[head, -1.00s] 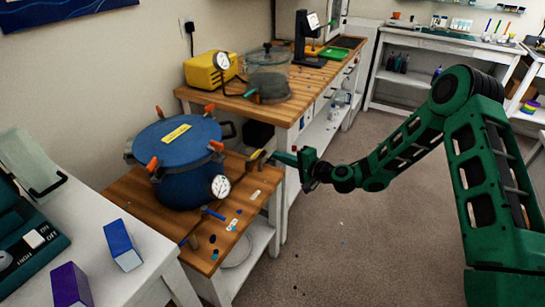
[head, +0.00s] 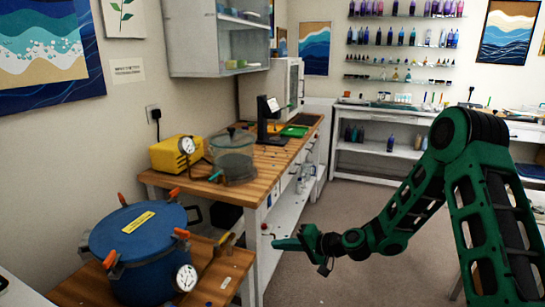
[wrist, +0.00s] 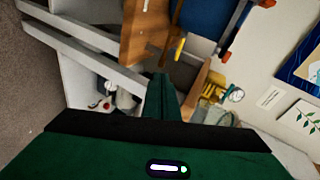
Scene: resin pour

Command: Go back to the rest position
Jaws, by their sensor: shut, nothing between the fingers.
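My gripper (head: 290,243) is shut and empty. In the head view it hangs in the air in front of the wooden-topped bench, to the right of the blue pressure pot. In the wrist view its closed fingers (wrist: 160,95) point up the picture toward the bench's shelves. My green arm reaches in from the right of the head view.
The blue pressure pot (head: 140,250) with orange clamps stands on a low wooden table. The bench (head: 263,181) behind it bears a yellow pump (head: 170,153), a clear lidded chamber (head: 233,160) and a green tray (head: 294,131). White shelving stands at the back; the floor is clear.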

